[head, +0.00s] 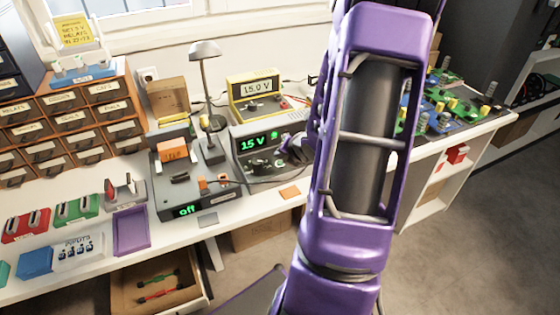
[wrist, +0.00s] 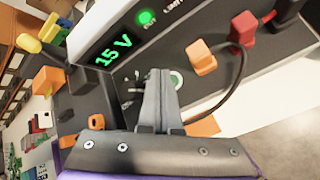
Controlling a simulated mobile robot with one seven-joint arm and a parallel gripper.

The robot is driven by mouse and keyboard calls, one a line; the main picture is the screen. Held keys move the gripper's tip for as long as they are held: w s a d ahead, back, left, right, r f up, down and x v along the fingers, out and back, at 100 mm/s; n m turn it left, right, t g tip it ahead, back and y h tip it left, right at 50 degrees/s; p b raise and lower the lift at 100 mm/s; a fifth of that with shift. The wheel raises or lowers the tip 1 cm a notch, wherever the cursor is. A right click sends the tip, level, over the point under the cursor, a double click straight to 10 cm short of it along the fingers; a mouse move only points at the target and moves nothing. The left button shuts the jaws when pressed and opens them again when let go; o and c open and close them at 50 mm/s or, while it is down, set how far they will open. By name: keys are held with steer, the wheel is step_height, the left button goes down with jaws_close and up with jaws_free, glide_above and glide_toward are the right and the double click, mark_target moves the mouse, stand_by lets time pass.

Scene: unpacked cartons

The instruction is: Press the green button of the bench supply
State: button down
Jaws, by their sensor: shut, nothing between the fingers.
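The bench supply (head: 240,167) is a grey box on the bench with a lit green display; in the wrist view its panel (wrist: 90,50) reads "15 V". A lit green lamp (wrist: 147,18) sits beside the digits. A round pale-green button with a light rim (wrist: 177,78) shows just right of my fingertips and is partly hidden by them. My gripper (wrist: 158,72) is shut and empty, its tips close to the panel beside this button; I cannot tell whether they touch. In the head view my gripper (head: 290,150) is at the supply's front, partly hidden.
An orange plug (wrist: 201,58) and a red plug (wrist: 244,28) with a dark cable stand right of the button. A yellow meter (head: 255,90) is behind the supply. A grey device showing "off" (head: 187,210) and a lamp (head: 204,50) stand to its left.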

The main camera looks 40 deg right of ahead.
step_height(320, 180, up, 6)
steer(key=p, duration=0.3)
steer(key=shift+f+p, duration=0.2)
steer(key=shift+p, duration=0.15)
